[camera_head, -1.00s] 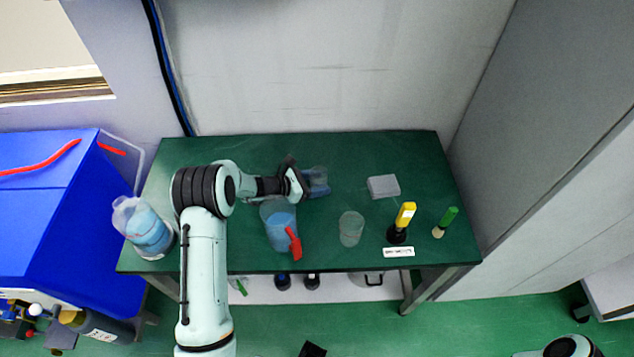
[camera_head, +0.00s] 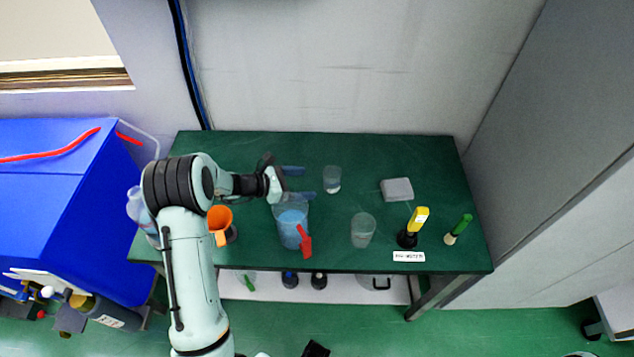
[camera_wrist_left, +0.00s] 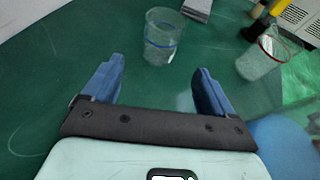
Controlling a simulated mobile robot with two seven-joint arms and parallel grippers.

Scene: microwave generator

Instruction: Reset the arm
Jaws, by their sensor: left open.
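My left arm reaches in from the left over the green table (camera_head: 350,150). Its gripper (camera_head: 300,182) is open and empty, its two blue fingers apart. In the left wrist view the open fingers (camera_wrist_left: 155,90) show nothing between them. A clear glass beaker (camera_head: 332,179) stands just beyond the fingertips, apart from them; it also shows in the left wrist view (camera_wrist_left: 162,38). A larger beaker with blue liquid and a red handle (camera_head: 292,222) stands close below the gripper. My right gripper is not in view.
Another clear beaker (camera_head: 362,230), a grey block (camera_head: 397,189), a yellow-handled tool (camera_head: 417,221) and a green-capped item (camera_head: 458,229) stand to the right. An orange cup (camera_head: 219,222) is beside my arm. A blue box (camera_head: 60,200) stands left. The table's back right is clear.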

